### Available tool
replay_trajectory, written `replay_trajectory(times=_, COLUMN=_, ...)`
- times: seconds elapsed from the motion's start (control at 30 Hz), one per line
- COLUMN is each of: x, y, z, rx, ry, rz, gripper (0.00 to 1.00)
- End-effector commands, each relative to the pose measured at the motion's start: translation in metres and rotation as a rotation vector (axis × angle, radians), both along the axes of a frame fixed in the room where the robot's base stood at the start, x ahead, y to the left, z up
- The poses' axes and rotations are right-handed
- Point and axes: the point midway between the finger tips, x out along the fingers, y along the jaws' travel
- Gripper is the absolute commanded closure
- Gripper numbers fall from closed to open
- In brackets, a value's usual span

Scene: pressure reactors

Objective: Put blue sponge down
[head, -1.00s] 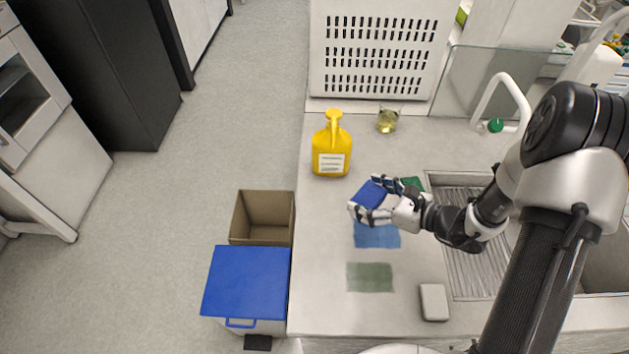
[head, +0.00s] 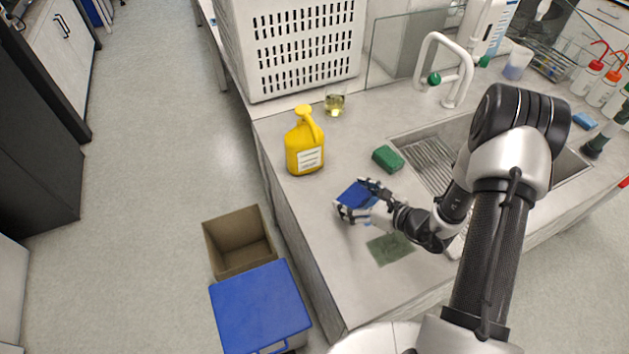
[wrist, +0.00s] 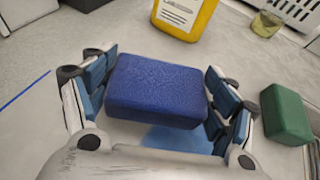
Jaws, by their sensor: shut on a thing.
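The blue sponge (head: 357,195) is between the fingers of my gripper (head: 357,202), which is shut on it over the counter. In the wrist view the sponge (wrist: 157,91) fills the space between the two fingers (wrist: 157,100). Below it a light blue patch (wrist: 180,139) shows on the counter, mostly hidden by the sponge and gripper. I cannot tell how high the sponge is above the counter. A green sponge (head: 388,159) lies on the counter behind and right of my gripper; it also shows at the right in the wrist view (wrist: 285,114).
A yellow jug (head: 304,145) and a beaker (head: 335,104) stand behind the sponge. A dark green patch (head: 390,248) lies in front. The sink (head: 430,160) is at the right. An open cardboard box (head: 238,241) and a blue-lidded bin (head: 260,305) stand left of the counter.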

Motion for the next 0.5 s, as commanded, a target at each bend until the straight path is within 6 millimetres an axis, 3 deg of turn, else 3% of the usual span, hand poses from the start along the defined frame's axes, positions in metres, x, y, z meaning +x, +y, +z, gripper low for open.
replay_trajectory(times=0.03, x=0.01, y=0.013, z=-0.001, rx=-0.001, ry=-0.003, rz=0.009, gripper=0.41)
replay_trajectory(times=0.3, x=0.062, y=0.065, z=-0.001, rx=0.0, ry=-0.004, rz=0.007, gripper=0.41)
replay_trajectory(times=0.5, x=0.089, y=0.092, z=-0.001, rx=0.001, ry=-0.002, rz=0.004, gripper=0.41)
